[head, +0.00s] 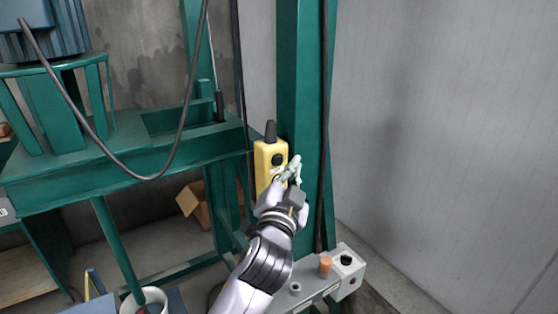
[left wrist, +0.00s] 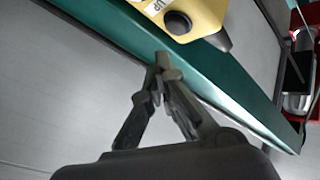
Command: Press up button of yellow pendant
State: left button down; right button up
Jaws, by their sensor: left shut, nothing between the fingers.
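The yellow pendant (head: 262,155) hangs upright against the green post, with a black stub on top. A round black button (head: 278,160) shows on its upper face; my gripper hides part of the face below it. In the left wrist view the pendant (left wrist: 207,14) is cut off by the top edge, and its black button (left wrist: 178,22) sits beside printed letters that look like "UP". My left gripper (head: 294,170) is shut and empty just in front of the pendant. In the wrist view its closed fingertips (left wrist: 164,66) are apart from the button. My right gripper is not in view.
The green post (head: 301,90) stands right behind the pendant, with black cables alongside. A green machine frame (head: 110,160) fills the left. A grey control box (head: 330,284) with an orange knob is low at the right. The grey wall (head: 440,120) side is clear.

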aim_at(278, 160)
pick_arm(q)
jog(key=shift+w+a, duration=0.4)
jog(key=shift+w, duration=0.15)
dwell(1.1)
jog(key=shift+w+a, duration=0.25)
jog(key=shift+w, duration=0.1)
